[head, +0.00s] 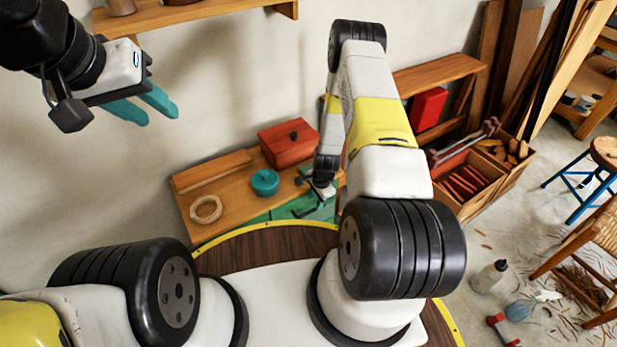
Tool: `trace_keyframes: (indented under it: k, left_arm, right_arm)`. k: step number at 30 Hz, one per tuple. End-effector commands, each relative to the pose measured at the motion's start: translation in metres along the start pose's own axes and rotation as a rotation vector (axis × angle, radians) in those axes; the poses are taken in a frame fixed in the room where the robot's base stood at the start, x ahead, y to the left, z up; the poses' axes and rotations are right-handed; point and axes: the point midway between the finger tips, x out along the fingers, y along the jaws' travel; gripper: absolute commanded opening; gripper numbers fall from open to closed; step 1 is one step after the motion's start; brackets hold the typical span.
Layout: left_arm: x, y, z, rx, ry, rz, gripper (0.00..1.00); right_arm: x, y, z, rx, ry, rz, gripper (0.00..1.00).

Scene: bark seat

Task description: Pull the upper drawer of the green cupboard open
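The green cupboard (286,211) stands against the wall ahead of my base, with a wooden top. Only a narrow strip of its green front shows; my base and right arm hide the rest, and I cannot make out the upper drawer's edges. My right gripper (318,208) points down at the cupboard's front edge, small and partly hidden by its own arm. Whether its fingers are apart or touch a handle is unclear. My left gripper (142,105) is raised high at the left, its two teal fingers apart with nothing between them.
A wooden shelf (200,12) hangs above. Crates (468,184), a stool and bottles stand right.

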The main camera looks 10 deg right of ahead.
Motion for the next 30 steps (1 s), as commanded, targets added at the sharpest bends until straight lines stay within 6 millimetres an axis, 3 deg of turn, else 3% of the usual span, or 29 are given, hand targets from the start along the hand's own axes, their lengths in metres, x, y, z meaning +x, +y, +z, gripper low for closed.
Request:
trace_keyframes:
  k: [9,15,22,27,30]
  left_arm:
    - [0.000,0.000,0.000,0.000,0.000,0.000,0.36]
    - [0.000,0.000,0.000,0.000,0.000,0.000,0.36]
    - [0.000,0.000,0.000,0.000,0.000,0.000,0.36]
    - [0.000,0.000,0.000,0.000,0.000,0.000,0.36]
    - [0.000,0.000,0.000,0.000,0.000,0.000,0.36]
  right_arm:
    - [0.050,0.001,0.000,-0.001,0.000,0.001,0.34]
    - [0.062,0.000,0.000,-0.002,0.000,0.000,0.34]
    - [0.062,0.000,0.000,-0.002,0.000,0.000,0.34]
    - [0.062,0.000,0.000,-0.002,0.000,0.000,0.03]
    - [0.062,0.000,0.000,-0.002,0.000,0.000,0.00]
